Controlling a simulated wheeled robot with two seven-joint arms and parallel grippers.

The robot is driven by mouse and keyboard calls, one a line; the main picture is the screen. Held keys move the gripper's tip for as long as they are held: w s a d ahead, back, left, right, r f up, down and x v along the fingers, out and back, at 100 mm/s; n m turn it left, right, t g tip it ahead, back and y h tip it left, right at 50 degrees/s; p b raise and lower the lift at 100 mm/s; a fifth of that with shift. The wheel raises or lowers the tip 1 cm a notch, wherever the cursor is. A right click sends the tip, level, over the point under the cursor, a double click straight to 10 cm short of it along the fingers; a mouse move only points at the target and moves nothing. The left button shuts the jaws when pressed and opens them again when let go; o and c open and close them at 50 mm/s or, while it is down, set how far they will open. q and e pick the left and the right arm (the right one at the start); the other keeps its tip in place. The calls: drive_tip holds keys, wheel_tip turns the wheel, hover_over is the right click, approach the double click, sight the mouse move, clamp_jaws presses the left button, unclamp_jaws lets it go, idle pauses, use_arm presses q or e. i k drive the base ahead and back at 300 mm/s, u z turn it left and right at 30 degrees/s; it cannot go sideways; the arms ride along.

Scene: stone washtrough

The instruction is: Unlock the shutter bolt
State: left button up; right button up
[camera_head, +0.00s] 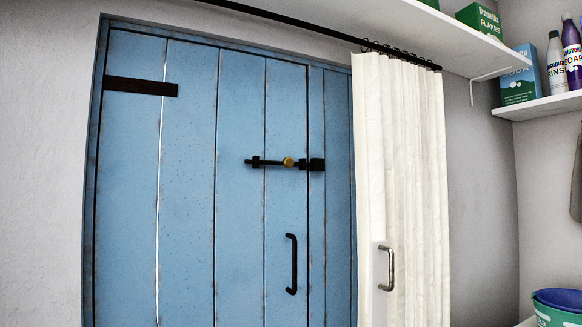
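The shutter bolt (270,162) is a black horizontal bar with a round brass-coloured knob (288,162). It sits on the blue plank shutter (188,180), right of the middle. Its right end meets a black keeper (317,164) past the dark vertical seam of the shutter's edge, so the bar spans that seam. The knob stands closer to the keeper than to the bolt's left end. A black vertical pull handle (292,263) is below the bolt. Neither of my grippers shows in the head view.
A white curtain (405,180) with a metal handle (387,268) beside its lower part hangs from a black rod (300,24), right of the bolt. Shelves with boxes and bottles (556,62) are at upper right. A blue and green tub (558,305) is at lower right. A black hinge strap (140,86) crosses the shutter's upper left.

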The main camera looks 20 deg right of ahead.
sight(287, 162)
drive_tip(key=z, duration=0.5)
drive_tip(key=k, duration=0.6)
drive_tip(key=z, duration=0.95)
drive_tip(key=i, duration=0.7)
drive_tip(key=u, duration=0.65)
drive_tip(key=i, duration=0.4)
drive_tip(key=u, duration=0.5)
